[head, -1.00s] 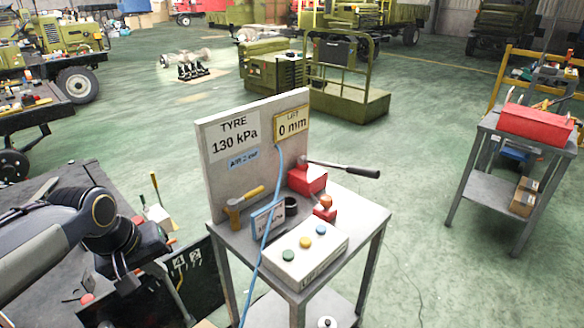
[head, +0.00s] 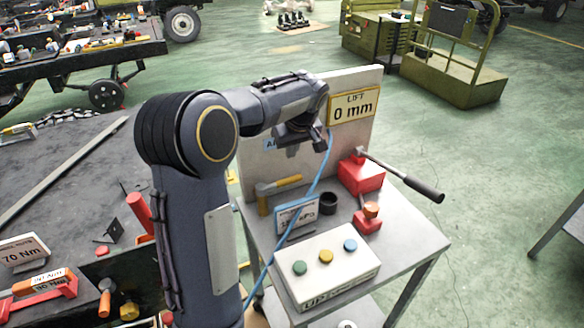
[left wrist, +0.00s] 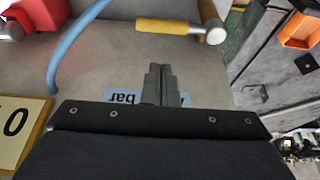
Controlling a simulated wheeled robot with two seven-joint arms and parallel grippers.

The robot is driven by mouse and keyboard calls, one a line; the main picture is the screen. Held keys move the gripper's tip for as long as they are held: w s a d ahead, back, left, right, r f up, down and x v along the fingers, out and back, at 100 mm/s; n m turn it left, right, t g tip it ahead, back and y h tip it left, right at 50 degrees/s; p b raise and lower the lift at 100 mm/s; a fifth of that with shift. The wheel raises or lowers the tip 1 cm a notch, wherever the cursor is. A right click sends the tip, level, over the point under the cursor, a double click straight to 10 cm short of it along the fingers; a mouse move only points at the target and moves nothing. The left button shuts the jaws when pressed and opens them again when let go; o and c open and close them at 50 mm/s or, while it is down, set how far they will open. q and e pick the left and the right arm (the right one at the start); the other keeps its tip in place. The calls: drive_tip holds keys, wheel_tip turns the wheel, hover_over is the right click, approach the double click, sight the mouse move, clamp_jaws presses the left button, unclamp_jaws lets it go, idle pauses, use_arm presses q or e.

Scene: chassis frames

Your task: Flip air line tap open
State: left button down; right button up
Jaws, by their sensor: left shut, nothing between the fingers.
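My left gripper (head: 293,150) is in front of the upright grey panel (head: 352,142), over the blue air label (head: 270,145), which it partly hides. In the left wrist view the fingers (left wrist: 161,72) are together and empty, and the "bar" label (left wrist: 122,96) shows upside down beside them. A blue air hose (head: 322,160) runs down just right of the gripper; it also shows in the wrist view (left wrist: 68,48). My right gripper is out of view.
A cluttered dark bench (head: 70,190) stands at left.

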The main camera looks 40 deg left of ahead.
sight(292, 182)
use_arm(q)
drive_tip(key=x, duration=1)
drive_tip(key=shift+p, duration=0.4)
drive_tip(key=shift+s+d+m+b, duration=0.15)
drive_tip(key=shift+d+m+b, duration=0.4)
drive_tip(key=shift+m, duration=0.15)
drive_tip(key=shift+s+d+f+m+t, duration=0.15)
drive_tip(key=shift+d+m+t, duration=0.15)
drive_tip(key=shift+m+t, duration=0.15)
drive_tip(key=shift+s+d+m+t+h+b, duration=0.15)
drive_tip(key=shift+s+d+m+h+b, duration=0.2)
drive_tip(key=shift+m, duration=0.3)
drive_tip(key=shift+s+d+m+t+h+b, duration=0.1)
drive_tip(key=shift+s+d+m+h+b, duration=0.05)
drive_tip(key=shift+d+m+b, duration=0.35)
drive_tip(key=shift+s+d+m+t+h+b, duration=0.1)
drive_tip(key=shift+s+d+m+h+b, duration=0.3)
drive_tip(key=shift+s+m, duration=0.4)
drive_tip(key=shift+s+d+m+t+h+b, duration=0.15)
drive_tip(key=shift+s+d+m, duration=0.4)
drive_tip(key=shift+s+m, duration=0.3)
drive_tip(key=shift+s+d+m+t+h+b, duration=0.15)
drive_tip(key=shift+s+d+m+b, duration=0.25)
drive_tip(key=shift+s+m, duration=0.4)
